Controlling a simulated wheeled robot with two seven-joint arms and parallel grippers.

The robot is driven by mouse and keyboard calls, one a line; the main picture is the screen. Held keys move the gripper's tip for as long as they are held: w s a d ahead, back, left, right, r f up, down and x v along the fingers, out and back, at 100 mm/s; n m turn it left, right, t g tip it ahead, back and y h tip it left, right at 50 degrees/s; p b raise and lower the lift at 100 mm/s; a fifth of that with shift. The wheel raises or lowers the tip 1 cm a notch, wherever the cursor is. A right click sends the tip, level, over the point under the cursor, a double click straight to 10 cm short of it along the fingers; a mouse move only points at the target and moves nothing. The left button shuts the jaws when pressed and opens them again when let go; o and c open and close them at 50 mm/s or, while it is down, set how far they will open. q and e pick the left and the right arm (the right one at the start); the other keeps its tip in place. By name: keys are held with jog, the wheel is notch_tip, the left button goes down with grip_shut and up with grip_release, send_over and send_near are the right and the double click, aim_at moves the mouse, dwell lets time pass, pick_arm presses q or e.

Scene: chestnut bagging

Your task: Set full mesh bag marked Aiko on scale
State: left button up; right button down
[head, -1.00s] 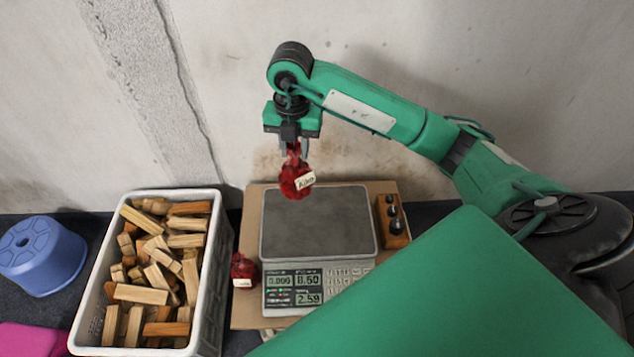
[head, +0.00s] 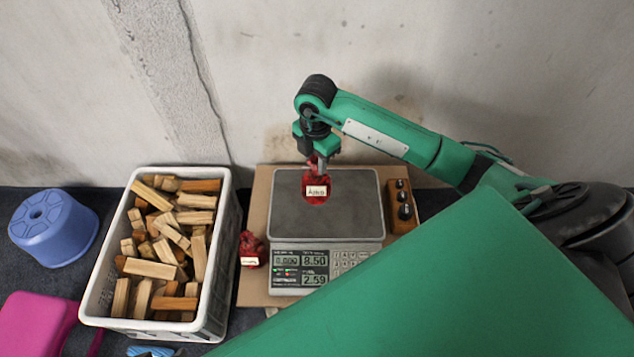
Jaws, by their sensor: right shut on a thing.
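The red mesh bag marked Aiko (head: 317,196) hangs upright below my right gripper (head: 316,163), which is shut on its neck. The bag is over the back half of the scale's grey pan (head: 345,218). I cannot tell whether its bottom touches the pan. The scale's display panel (head: 300,274) faces me and reads 0.000, 8.50 and 2.59. My left gripper is not in view.
A second red mesh bag (head: 252,246) with a white tag stands left of the scale on the brown board (head: 254,285). A wooden block with dark weights (head: 403,205) is at the right. A white crate of wood pieces (head: 225,260), a blue stool (head: 50,228) and a pink object (head: 35,322) are at the left.

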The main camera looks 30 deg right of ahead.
aim_at(316, 183)
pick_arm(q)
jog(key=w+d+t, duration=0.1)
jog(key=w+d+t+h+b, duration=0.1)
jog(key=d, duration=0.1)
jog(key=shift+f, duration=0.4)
pick_arm(e)
notch_tip(316, 183, down, 9)
jog(key=shift+f, duration=0.25)
jog(key=c, duration=1.1)
grip_release()
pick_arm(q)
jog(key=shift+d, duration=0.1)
